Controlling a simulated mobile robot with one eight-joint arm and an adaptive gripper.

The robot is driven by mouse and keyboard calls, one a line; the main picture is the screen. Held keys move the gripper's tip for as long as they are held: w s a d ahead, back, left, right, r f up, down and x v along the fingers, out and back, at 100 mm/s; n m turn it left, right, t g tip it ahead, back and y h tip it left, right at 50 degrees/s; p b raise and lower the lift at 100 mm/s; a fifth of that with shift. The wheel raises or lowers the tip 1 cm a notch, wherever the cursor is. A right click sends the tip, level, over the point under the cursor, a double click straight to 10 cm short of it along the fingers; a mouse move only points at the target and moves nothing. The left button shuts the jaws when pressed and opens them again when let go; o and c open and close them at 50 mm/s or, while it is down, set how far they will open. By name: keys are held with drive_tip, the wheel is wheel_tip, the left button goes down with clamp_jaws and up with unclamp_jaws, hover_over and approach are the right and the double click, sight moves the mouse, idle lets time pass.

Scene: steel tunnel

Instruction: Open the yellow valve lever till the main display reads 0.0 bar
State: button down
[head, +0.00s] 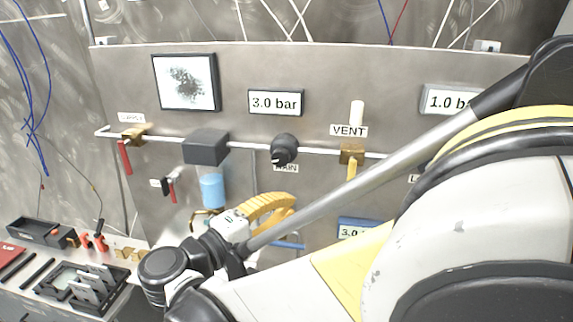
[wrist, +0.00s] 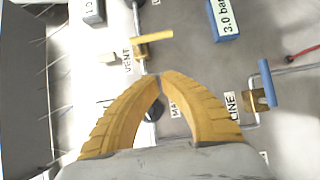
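The yellow lever (head: 351,169) hangs down from a brass valve (head: 352,152) under the VENT label, square to the pipe. In the wrist view the lever (wrist: 152,38) lies beyond my fingertips, apart from them. The main display (head: 275,102) reads 3.0 bar in the head view. My gripper (head: 289,203) has yellow ribbed fingers and is in front of the panel, lower left of the lever in the head view. In the wrist view the fingertips (wrist: 160,75) meet, with nothing seen held between them.
A black knob (head: 284,148) sits on the pipe left of the lever. A red lever (head: 125,157) hangs at the supply valve. A blue lever (wrist: 266,82) stands at the LINE valve. A blue-framed display (wrist: 225,18) reads 3.0 bar. My arm covers the panel's right side.

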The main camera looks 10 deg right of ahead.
drive_tip(key=s+d+b+x, duration=0.1)
drive_tip(key=s+x, duration=0.1)
drive_tip(key=x, duration=1)
drive_tip(key=shift+d, duration=0.65)
drive_tip(key=shift+d+f+n+t+h+b, duration=0.2)
drive_tip(key=shift+d+n+t+b, duration=0.1)
drive_tip(key=shift+n+b, duration=0.4)
drive_tip(key=shift+d+f+n+t+h+b, duration=0.25)
drive_tip(key=shift+n+b, duration=0.25)
drive_tip(key=shift+b, duration=0.4)
drive_tip(key=d+n+t+b, duration=0.1)
drive_tip(key=n+t+b, duration=0.1)
drive_tip(key=n, duration=0.2)
drive_tip(key=s+d+n+t+y+b, duration=0.1)
drive_tip(key=d+n+t+b, duration=0.1)
drive_tip(key=n+t, duration=0.1)
drive_tip(key=d+n+t+b, duration=0.1)
drive_tip(key=n+t+b, duration=0.1)
drive_tip(key=n, duration=0.3)
drive_tip(key=shift+s+d+r+y, duration=0.25)
drive_tip(key=shift+s+d+r, duration=0.05)
drive_tip(key=shift+d+r, duration=0.05)
drive_tip(key=shift+s+d+r, duration=0.1)
drive_tip(key=shift+d+r, duration=0.05)
drive_tip(key=shift+d, duration=0.05)
idle(1.4)
